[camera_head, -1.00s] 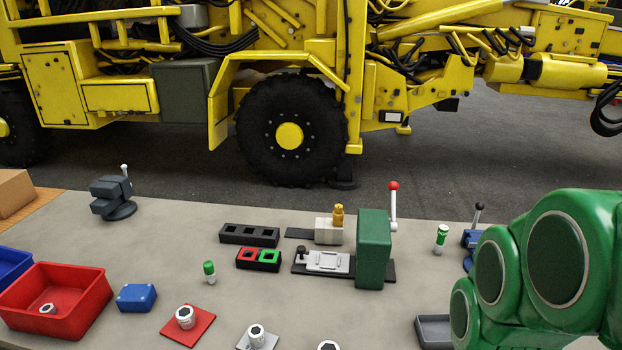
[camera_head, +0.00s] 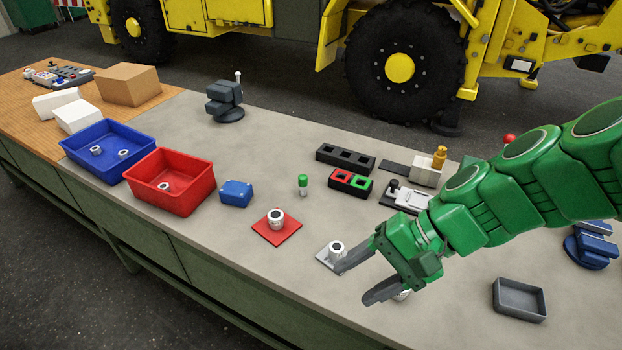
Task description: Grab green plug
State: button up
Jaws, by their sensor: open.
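A small plug with a green top and pale lower part (camera_head: 303,185) stands upright on the grey table, left of the black block with red and green sockets (camera_head: 350,182). My gripper (camera_head: 354,283) is open, in front of the plug and to its right in the picture. Its two dark fingers point left, apart from the plug. The upper finger overlaps the edge of a pale plate with a metal fitting (camera_head: 336,248); I cannot tell if they touch. A second green-topped piece seen earlier at the right is not visible now.
A red plate with a fitting (camera_head: 277,222), a blue box (camera_head: 236,193), a red bin (camera_head: 172,183) and a blue bin (camera_head: 107,152) lie left. A grey tray (camera_head: 520,300) is at the right. Bare table surrounds the plug.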

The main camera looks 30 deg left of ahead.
jog(key=w+a+r+m+g+y, duration=0.1)
jog(key=w+a+r+m+y, duration=0.2)
jog(key=a, duration=0.5)
jog(key=w+a+r+g+y, duration=0.1)
jog(key=w+a+y, duration=0.25)
jog(key=a, duration=0.35)
jog(key=m+t+y, duration=0.5)
jog(key=m+t, duration=0.7)
jog(key=m, duration=0.5)
send_over(306, 181)
jog(key=s+d, duration=0.3)
jog(key=s, duration=0.3)
notch_tip(306, 181, down, 18)
jog(key=w+f+m, duration=0.1)
jog(key=f, duration=0.1)
jog(key=w+f+m+t+h, duration=0.1)
jog(key=f, duration=0.2)
jog(key=w+f+m+t+h, duration=0.1)
jog(key=w+f, duration=0.1)
jog(key=f, duration=0.1)
jog(key=shift+d+f+h, duration=0.25)
jog(key=shift+d, duration=0.1)
jog(key=shift+w+a+f+m, duration=0.1)
jog(key=shift+w+m, duration=0.1)
jog(key=shift+m, duration=0.1)
jog(key=shift+x, duration=3.7)
